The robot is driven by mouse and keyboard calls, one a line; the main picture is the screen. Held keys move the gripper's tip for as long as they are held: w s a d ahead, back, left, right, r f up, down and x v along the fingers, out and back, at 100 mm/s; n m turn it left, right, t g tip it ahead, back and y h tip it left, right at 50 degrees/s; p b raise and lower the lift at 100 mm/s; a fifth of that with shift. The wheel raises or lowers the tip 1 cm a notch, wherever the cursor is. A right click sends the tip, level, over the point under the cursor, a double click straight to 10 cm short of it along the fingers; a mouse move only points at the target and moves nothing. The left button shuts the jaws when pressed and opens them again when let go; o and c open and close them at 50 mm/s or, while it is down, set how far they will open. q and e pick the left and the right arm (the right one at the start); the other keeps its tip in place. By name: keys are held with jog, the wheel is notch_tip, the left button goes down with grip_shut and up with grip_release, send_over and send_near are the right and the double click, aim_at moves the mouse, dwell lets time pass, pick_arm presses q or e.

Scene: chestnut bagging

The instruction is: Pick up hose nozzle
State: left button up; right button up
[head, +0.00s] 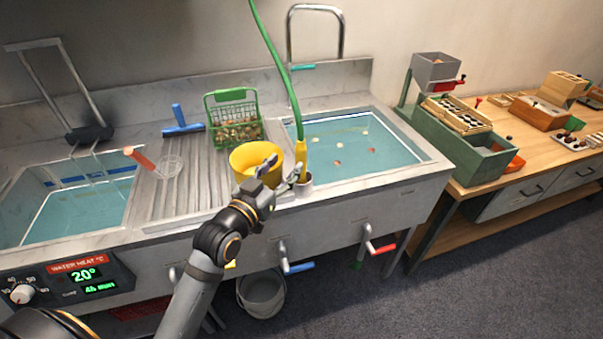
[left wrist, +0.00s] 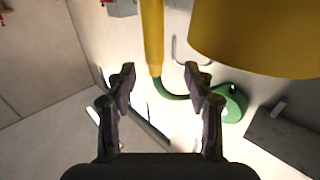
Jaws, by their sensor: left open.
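The yellow hose nozzle (head: 301,155) hangs upright on the end of a green hose (head: 272,45), its lower end at a small whitish cup (head: 304,184) on the sink's front rim. My left gripper (head: 283,172) is open and empty, just left of the nozzle and in front of the yellow bucket. In the left wrist view, the nozzle (left wrist: 152,38) reaches down to a level between the open fingertips (left wrist: 160,78); I cannot tell whether they touch it. My right gripper is not in view.
The yellow bucket (head: 243,158) stands close by my left gripper; it also shows in the left wrist view (left wrist: 255,38). Behind it is a green basket (head: 212,112) of chestnuts. Water basins lie to the left and right. A blue-handled tap (head: 297,267) is below.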

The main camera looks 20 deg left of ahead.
aim_at(299, 157)
pick_arm(q)
jog(key=w, duration=0.2)
jog(key=w+d, duration=0.1)
jog(key=w, duration=0.1)
jog(key=w+d, duration=0.1)
jog(key=w, duration=0.1)
jog(key=shift+w+d+f, duration=0.15)
jog(key=shift+w+f, duration=0.2)
jog(key=shift+f, duration=0.05)
jog(key=shift+w+f, duration=0.1)
jog(key=shift+w, duration=0.25)
jog(key=shift+s, duration=0.15)
jog(key=shift+c, duration=0.6)
grip_shut()
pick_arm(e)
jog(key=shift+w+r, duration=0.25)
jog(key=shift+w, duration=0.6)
